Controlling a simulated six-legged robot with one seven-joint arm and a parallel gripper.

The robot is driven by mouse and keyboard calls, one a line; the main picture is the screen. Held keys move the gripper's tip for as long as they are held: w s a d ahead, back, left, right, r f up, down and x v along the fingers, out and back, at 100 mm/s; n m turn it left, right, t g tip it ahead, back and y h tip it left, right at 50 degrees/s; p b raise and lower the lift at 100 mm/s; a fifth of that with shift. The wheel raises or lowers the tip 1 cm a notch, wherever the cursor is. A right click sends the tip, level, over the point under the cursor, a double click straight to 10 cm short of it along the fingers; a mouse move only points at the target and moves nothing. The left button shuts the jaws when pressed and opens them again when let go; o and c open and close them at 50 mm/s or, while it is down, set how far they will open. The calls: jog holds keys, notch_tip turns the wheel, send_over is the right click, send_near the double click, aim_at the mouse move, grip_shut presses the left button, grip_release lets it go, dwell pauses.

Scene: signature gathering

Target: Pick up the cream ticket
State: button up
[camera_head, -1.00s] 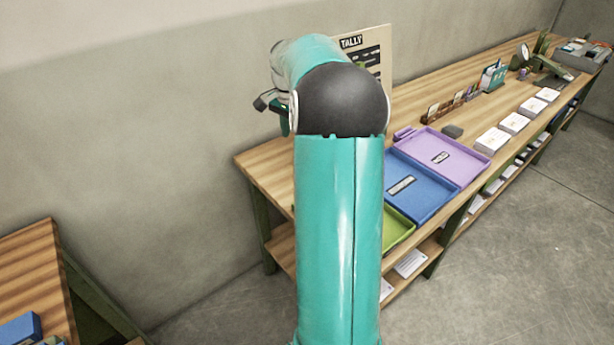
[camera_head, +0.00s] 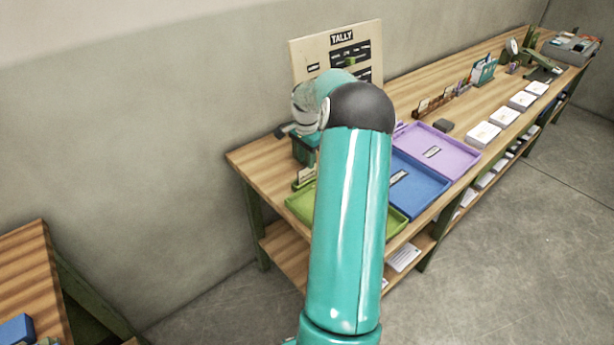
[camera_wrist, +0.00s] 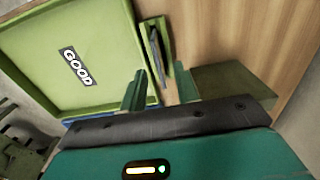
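My gripper (camera_wrist: 160,74) is open in the wrist view, its two green fingers apart with nothing seen between them. A slim green holder (camera_wrist: 166,30) lies just beyond the fingertips, roughly in line with the gap. A thin greyish piece stands in it, seen nearly edge-on; I cannot tell if it is the ticket. In the head view a small cream ticket (camera_head: 306,174) shows at the back corner of the green tray (camera_head: 298,204), just below my gripper's teal body. My arm hides much of that area and the fingers.
The green tray labelled GOOD (camera_wrist: 112,50) fills the wrist view's upper left. A blue tray (camera_head: 420,187) and a purple tray (camera_head: 450,152) follow to the right. A TALLY board (camera_head: 310,52) stands behind my arm. White card stacks (camera_head: 483,134) line the bench farther right.

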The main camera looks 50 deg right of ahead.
aim_at(307, 176)
notch_tip(307, 176, down, 4)
jog(key=shift+s+d+f, duration=0.1)
grip_shut()
dwell(0.4)
